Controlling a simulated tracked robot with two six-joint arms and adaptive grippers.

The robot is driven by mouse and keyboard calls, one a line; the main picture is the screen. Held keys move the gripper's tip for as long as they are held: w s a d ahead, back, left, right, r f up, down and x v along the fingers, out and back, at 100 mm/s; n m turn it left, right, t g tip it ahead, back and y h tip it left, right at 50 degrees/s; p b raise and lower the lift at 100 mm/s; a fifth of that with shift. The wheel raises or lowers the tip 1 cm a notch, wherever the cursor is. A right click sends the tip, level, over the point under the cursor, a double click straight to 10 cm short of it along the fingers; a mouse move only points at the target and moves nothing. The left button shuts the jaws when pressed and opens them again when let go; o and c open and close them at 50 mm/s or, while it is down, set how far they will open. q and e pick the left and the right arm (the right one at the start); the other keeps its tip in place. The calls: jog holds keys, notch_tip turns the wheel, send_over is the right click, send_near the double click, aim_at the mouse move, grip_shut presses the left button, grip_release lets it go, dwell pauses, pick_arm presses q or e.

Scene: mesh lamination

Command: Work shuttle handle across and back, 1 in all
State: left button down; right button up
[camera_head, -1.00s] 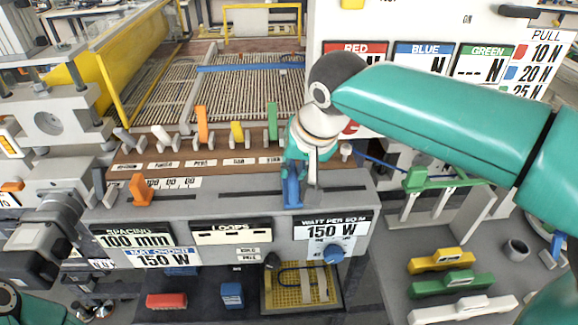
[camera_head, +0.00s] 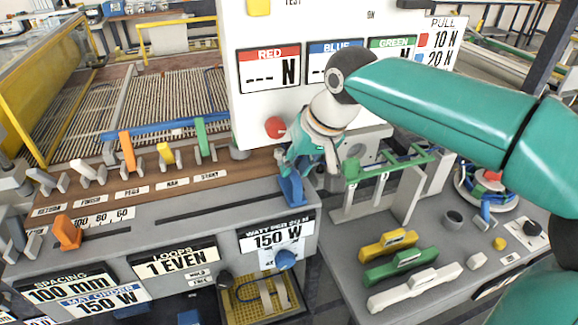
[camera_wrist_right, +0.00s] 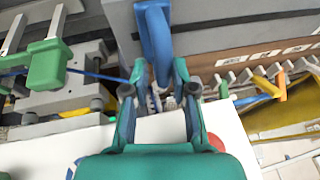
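The blue shuttle handle (camera_head: 291,188) stands at the right end of the slot in the grey console (camera_head: 190,232). My right gripper (camera_head: 296,160) is at its upper end, coming from above. In the right wrist view the handle (camera_wrist_right: 156,40) reaches down between the two fingertips of the gripper (camera_wrist_right: 160,76). The fingers are apart, with a narrow gap showing on each side of the handle. The loops display (camera_head: 176,261) reads 1 EVEN. My left gripper is not in view.
An orange lever (camera_head: 67,232) stands at the console's left. Several levers line the brown strip (camera_head: 150,190) behind. A white display board (camera_head: 270,105) rises close behind my right gripper. Yellow, green and white blocks (camera_head: 412,287) lie on the grey bench at right.

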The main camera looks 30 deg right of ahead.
jog(key=shift+o, duration=1.2)
jog(key=shift+d, duration=0.2)
jog(key=shift+a, duration=0.1)
jog(key=shift+a, duration=0.1)
jog(key=v, duration=1.2)
